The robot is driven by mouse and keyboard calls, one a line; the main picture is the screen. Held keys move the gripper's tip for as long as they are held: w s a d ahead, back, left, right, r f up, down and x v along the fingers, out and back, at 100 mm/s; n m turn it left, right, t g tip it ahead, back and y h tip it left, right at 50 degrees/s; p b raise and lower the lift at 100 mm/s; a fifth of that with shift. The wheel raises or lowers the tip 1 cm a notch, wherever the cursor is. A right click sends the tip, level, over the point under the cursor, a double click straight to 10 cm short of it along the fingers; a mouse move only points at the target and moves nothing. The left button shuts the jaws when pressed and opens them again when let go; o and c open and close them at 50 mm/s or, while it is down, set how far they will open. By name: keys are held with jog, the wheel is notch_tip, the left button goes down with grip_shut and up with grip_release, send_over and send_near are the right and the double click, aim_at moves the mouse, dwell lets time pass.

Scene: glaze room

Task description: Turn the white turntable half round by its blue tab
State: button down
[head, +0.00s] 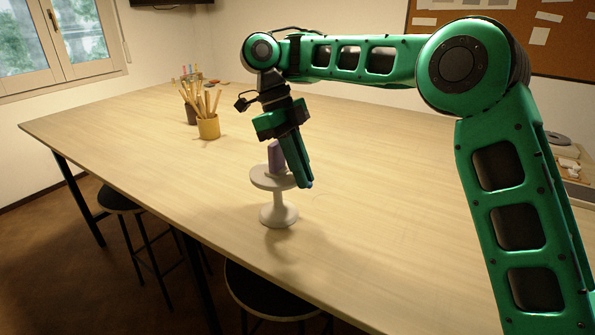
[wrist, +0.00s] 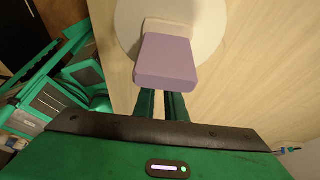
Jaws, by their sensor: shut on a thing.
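The white turntable (head: 272,177) stands upright on its stem near the table's front edge. It also shows as a pale disc in the wrist view (wrist: 213,27). A purple block-like piece (head: 275,155) stands on it, and in the wrist view this piece (wrist: 167,60) covers part of the disc and my fingertips. My gripper (head: 306,184) points down at the right rim of the turntable, its fingers close together. The blue tab is hidden at the fingertips, where my gripper is shut on it. In the wrist view my fingers (wrist: 162,100) run up behind the purple piece.
The long wooden table (head: 380,190) is mostly clear around the turntable. A yellow pot (head: 208,128) of wooden sticks and a darker pot (head: 191,114) stand farther back at left. Dark stools (head: 265,292) stand along the front edge.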

aim_at(291, 175)
jog(key=c, duration=1.8)
grip_release()
jog(key=shift+v, duration=3.75)
jog(key=shift+w, duration=0.1)
